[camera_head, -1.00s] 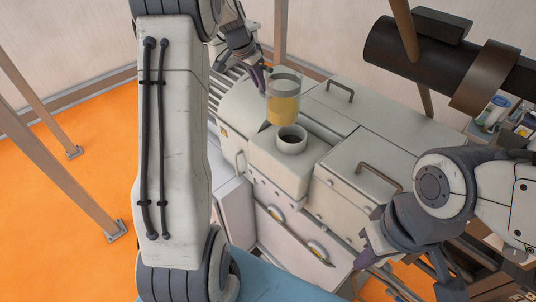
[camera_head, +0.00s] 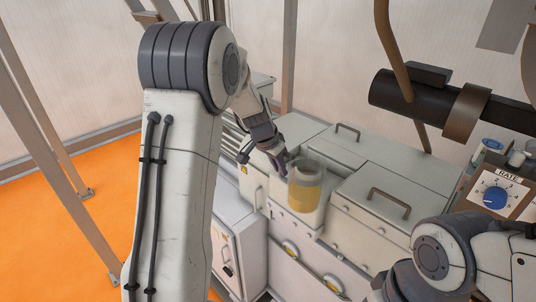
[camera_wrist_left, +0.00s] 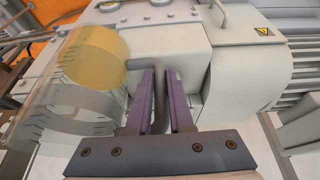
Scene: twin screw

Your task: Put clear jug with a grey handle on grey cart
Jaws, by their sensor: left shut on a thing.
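The clear jug (camera_head: 306,190) holds yellow liquid and shows in the head view over the front part of a pale machine. In the left wrist view the jug (camera_wrist_left: 85,85) lies at the left, with its grey handle (camera_wrist_left: 160,105) between the purple finger pads. My left gripper (camera_head: 283,168) is shut on that handle, at the jug's left side in the head view. I cannot tell whether the jug's base touches the machine. My right gripper is out of the frame; only its arm shows at the bottom right. I cannot pick out a grey cart.
The pale machine (camera_head: 375,222) has boxy lids with bar handles and fills the middle. A dial panel marked RATE (camera_head: 496,195) stands at the right. A dark cylinder (camera_head: 425,97) crosses the upper right. Open orange floor (camera_head: 60,230) lies at the left.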

